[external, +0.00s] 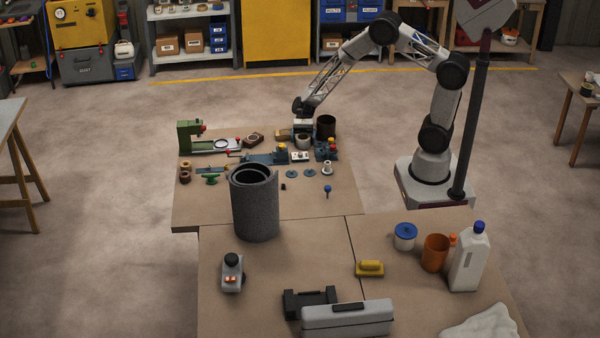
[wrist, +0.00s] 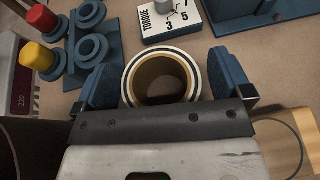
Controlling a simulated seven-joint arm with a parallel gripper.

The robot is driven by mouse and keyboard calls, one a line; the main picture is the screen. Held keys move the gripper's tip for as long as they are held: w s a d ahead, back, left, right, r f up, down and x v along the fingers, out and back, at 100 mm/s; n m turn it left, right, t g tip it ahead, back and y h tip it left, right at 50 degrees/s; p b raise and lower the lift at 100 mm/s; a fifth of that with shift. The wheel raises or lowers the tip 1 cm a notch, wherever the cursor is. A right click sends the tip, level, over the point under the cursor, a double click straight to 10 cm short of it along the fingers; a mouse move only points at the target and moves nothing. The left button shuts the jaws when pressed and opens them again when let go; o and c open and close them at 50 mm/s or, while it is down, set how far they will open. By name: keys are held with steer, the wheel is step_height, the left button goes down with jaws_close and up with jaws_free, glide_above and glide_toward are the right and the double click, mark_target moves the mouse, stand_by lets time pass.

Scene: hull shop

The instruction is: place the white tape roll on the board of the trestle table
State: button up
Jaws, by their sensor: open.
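The white tape roll (wrist: 163,54), a pale ring with a brown core, stands upright between the two blue fingers of my gripper (wrist: 166,82) in the wrist view. The fingers are open, one on each side, with a small gap showing beside the roll. In the external view my gripper (external: 303,119) is low over the far workbench, and the roll (external: 303,142) shows just under it. A table with splayed trestle-like wooden legs (external: 9,116) is cut off at the left edge; its visible board looks bare.
A white torque dial (wrist: 170,20) and a blue fixture with red and yellow knobs (wrist: 60,45) are close to the roll. A dark can (external: 326,127) stands to its right. A tall grey cylinder (external: 256,210) rises at the bench's near side. Open floor separates bench and left table.

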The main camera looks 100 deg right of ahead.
steer(key=v, duration=1.2)
steer(key=shift+a, duration=0.1)
stand_by(0.7)
steer(key=shift+w+a+r, duration=0.1)
steer(key=shift+a+r, duration=0.15)
steer(key=shift+a, duration=0.25)
steer(key=s+a+r+n+g+h, duration=0.2)
steer(key=s+a+r+n+h, duration=0.15)
steer(key=a+r, duration=0.45)
steer(key=s+a+r+n+g+h, duration=0.1)
steer(key=s+a+r+n+h, duration=0.25)
steer(key=a+r, duration=0.5)
steer(key=s+a+r+n+t+h, duration=0.1)
steer(key=s+a+r+n+h, duration=0.1)
steer(key=s, duration=0.5)
steer(key=s+a+r+n+t+h, duration=0.1)
steer(key=s+a+r+n+h, duration=0.1)
steer(key=s+n, duration=0.4)
steer(key=s+a+r+n+t+h, duration=0.2)
steer(key=s+a+r+n, duration=0.2)
steer(key=s, duration=0.5)
steer(key=shift+s+a+r+h, duration=0.2)
steer(key=shift+a+r+h, duration=0.1)
steer(key=shift+r, duration=0.55)
